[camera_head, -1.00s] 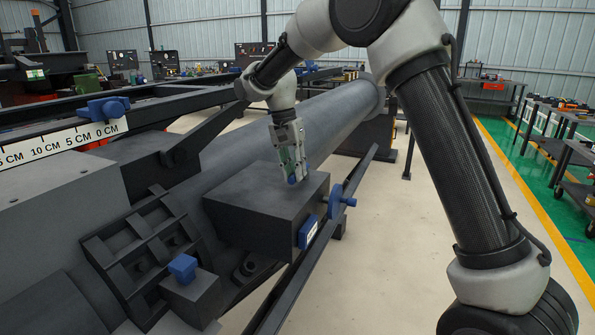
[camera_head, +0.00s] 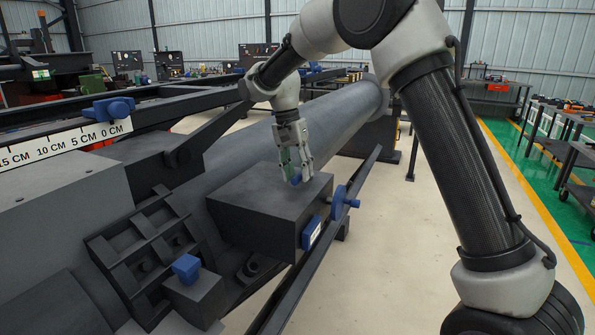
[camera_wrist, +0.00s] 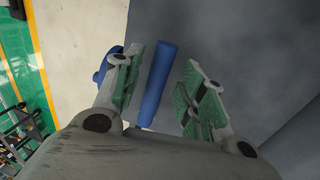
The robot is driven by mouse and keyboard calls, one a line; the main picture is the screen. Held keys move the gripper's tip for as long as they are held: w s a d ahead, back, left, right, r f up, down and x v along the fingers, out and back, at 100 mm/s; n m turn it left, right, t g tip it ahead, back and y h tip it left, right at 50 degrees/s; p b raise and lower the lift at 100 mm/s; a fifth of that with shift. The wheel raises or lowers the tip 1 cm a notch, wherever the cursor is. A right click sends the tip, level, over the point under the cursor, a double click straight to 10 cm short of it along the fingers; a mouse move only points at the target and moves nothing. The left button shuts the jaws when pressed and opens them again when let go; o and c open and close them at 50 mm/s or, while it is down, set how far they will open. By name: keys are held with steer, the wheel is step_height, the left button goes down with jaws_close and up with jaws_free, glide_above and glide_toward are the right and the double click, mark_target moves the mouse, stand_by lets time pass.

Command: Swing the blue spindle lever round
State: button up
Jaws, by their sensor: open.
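The blue spindle lever shows in the wrist view as a slim blue bar (camera_wrist: 160,80) between my two green-padded fingers, with gaps on both sides. In the head view its small blue end (camera_head: 296,179) shows at my fingertips, above the dark box (camera_head: 258,202); the rest is hidden by my gripper. My gripper (camera_head: 297,176) points down over the box top and is open around the lever. Its fingers also show in the wrist view (camera_wrist: 160,95). I cannot tell whether either finger touches the lever.
A blue handwheel (camera_head: 340,203) and a blue labelled block (camera_head: 311,233) sit on the box's right side. A blue knob (camera_head: 186,267) stands nearer, on a dark block. A large grey cylinder (camera_head: 340,112) runs behind the box. The floor (camera_head: 400,240) to the right is clear.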

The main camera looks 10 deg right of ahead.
step_height(320, 180, up, 12)
steer(key=w+a, duration=0.1)
steer(key=a, duration=0.1)
steer(key=shift+w, duration=0.15)
steer(key=shift+f, duration=0.15)
steer(key=s+d+f+n, duration=0.3)
steer(key=s+f+n, duration=0.15)
steer(key=n, duration=0.25)
steer(key=s+d+t+y, duration=0.1)
steer(key=s+d+t, duration=0.1)
steer(key=s+d, duration=0.9)
steer(key=s+d+t, duration=0.3)
steer(key=s+d, duration=0.9)
steer(key=s, duration=0.7)
steer(key=shift+d+r+t+y, duration=0.15)
steer(key=shift+r+t+y, duration=0.15)
steer(key=shift+r+y, duration=0.1)
steer(key=shift+c, duration=0.6)
